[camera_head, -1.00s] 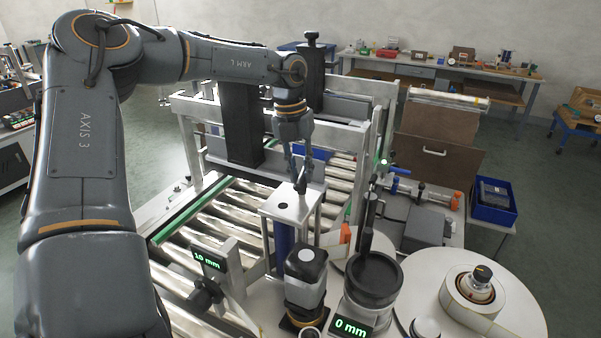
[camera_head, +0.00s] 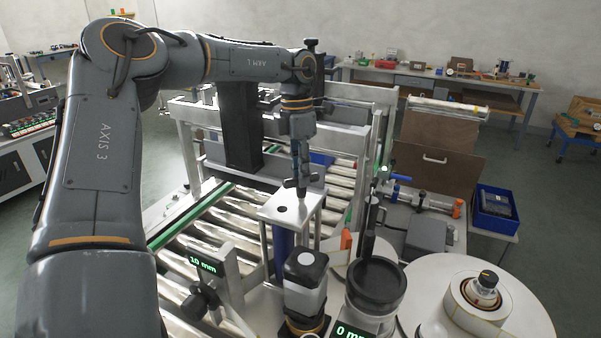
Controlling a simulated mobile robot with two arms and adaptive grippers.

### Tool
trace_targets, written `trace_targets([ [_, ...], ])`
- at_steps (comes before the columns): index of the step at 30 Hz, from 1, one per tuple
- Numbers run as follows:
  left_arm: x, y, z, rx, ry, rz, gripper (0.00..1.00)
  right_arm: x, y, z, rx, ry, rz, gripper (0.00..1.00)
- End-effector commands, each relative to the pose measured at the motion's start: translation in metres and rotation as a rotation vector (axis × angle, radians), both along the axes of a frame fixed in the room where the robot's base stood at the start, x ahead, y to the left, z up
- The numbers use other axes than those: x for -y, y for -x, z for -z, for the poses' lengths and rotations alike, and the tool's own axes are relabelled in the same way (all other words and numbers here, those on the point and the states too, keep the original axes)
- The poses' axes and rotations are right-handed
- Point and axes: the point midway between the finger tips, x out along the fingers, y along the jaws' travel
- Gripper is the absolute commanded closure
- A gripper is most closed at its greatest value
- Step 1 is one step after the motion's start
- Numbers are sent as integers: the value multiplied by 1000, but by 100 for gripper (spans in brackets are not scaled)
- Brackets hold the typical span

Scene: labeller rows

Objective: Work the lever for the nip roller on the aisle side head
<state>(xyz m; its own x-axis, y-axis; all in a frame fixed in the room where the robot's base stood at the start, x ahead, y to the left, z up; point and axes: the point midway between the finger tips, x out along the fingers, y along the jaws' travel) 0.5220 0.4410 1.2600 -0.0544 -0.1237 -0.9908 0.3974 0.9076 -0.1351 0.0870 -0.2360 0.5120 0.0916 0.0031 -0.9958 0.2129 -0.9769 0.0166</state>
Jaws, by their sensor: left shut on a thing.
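The aisle side head shows a pale bracket (camera_head: 281,211) with a flat top and a blue roller (camera_head: 284,243) beneath it. My left gripper (camera_head: 302,184) points down over the far right part of the bracket top. It is shut on the small dark lever (camera_head: 302,193) there, which is mostly hidden by the fingers. The lever's exact angle is hard to tell. My right gripper is not in view.
A display reading 10 mm (camera_head: 203,264) stands left of the head. Roller conveyor (camera_head: 211,228) runs behind.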

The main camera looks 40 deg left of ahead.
Motion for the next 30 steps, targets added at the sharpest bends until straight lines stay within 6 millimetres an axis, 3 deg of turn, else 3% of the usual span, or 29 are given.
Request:
trace_targets([
  [12, 0, -1, 0, 0, -1, 263, 100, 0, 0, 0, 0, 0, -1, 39],
  [30, 0, -1, 0, 1, -2, 332, 100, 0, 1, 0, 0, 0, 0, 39],
])
